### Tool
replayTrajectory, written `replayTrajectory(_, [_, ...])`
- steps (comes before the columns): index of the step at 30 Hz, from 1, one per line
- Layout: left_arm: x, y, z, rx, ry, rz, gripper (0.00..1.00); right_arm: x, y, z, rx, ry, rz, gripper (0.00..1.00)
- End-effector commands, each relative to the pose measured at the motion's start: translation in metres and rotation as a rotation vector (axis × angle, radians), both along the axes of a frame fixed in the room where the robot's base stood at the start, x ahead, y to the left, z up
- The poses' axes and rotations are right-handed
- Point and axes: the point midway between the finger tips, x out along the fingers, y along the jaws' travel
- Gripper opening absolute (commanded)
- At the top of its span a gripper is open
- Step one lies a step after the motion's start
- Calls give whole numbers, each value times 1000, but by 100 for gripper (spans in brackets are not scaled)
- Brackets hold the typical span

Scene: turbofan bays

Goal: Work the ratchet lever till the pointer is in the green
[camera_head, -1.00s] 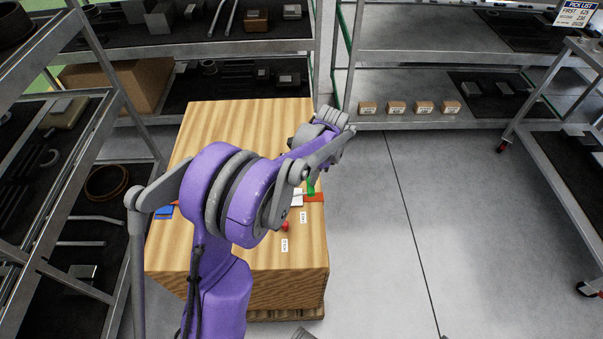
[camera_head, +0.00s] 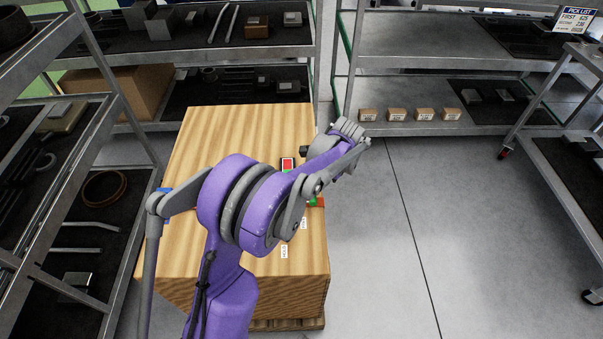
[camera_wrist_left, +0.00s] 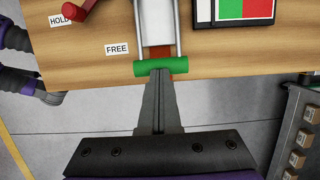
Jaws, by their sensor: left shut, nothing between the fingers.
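The ratchet lever (camera_wrist_left: 155,22) has two grey rails and a green crossbar grip (camera_wrist_left: 144,69), over the worktop's near edge in the wrist view. My left gripper (camera_wrist_left: 158,73) is shut and empty, its tips at the grip's lower edge; I cannot tell whether they touch. The gauge (camera_wrist_left: 243,8) shows green and red fields, partly cut off; its pointer is not visible. In the head view, the gauge (camera_head: 288,164) shows mainly red. A red selector (camera_wrist_left: 73,11) lies by the HOLD label (camera_wrist_left: 60,19), away from the FREE label (camera_wrist_left: 117,49).
The wooden block (camera_head: 225,130) bears the mechanism; my purple left arm hides much of its top. Shelves (camera_head: 75,215) stand close on the left and behind. Several small boxes (camera_head: 396,114) sit on a low shelf. The floor (camera_head: 470,230) right of the block is clear.

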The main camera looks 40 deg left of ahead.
Motion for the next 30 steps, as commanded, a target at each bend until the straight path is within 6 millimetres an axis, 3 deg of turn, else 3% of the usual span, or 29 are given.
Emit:
replayTrajectory(1, [0,-5,-5,-13,-2,-1,0,0,0,-1,0,0,0,58])
replayTrajectory(5, [2,-7,6,-11,-2,-3,0,0,0,0,0,0,0,58])
replayTrajectory(18, [13,-21,90,-1,-3,-1,0,1,0,8,0,-3,0,58])
replayTrajectory(24, [15,-23,105,1,-4,0,0,1,0,10,0,-3,0,58])
replayTrajectory(30, [15,-24,106,1,-3,0,0,1,0,10,0,-3,0,58])
